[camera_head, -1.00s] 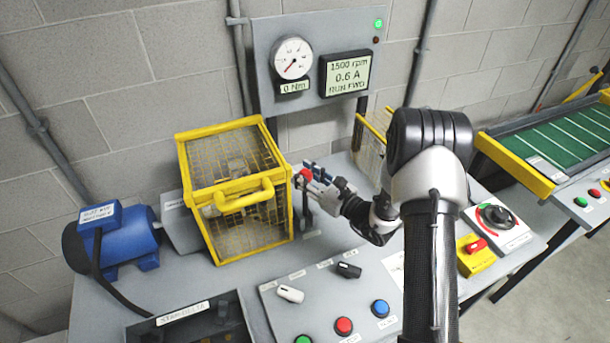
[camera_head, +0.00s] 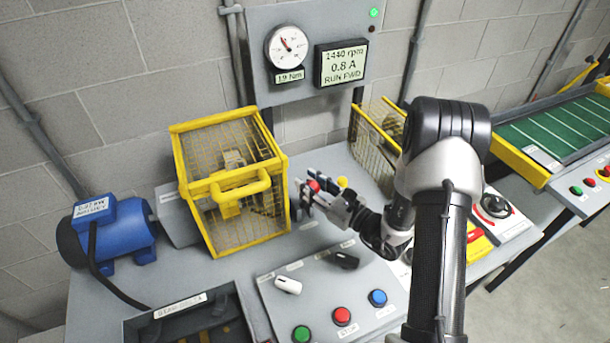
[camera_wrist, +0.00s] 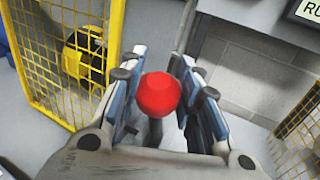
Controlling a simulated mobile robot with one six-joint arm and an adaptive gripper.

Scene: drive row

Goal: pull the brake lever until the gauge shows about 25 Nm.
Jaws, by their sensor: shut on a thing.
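The brake lever has a red knob (camera_head: 313,186), which sits between the fingers of my gripper (camera_head: 309,190). In the wrist view the red knob (camera_wrist: 160,95) is between the two blue-padded fingers, and my gripper (camera_wrist: 162,88) is shut on the lever. Most of the lever's shaft is hidden by the fingers. The round gauge (camera_head: 288,46) on the back panel has its needle pointing up and left, and the label under it (camera_head: 289,76) reads 19 Nm. The display (camera_head: 341,65) beside it reads 1440 rpm, 0.8 A, RUN FWD.
A yellow mesh guard box (camera_head: 232,190) stands close to the left of my gripper. Another yellow guard (camera_head: 374,140) is behind to the right. A blue motor (camera_head: 112,236) is at the left. A panel with coloured buttons and switches (camera_head: 320,290) is in front.

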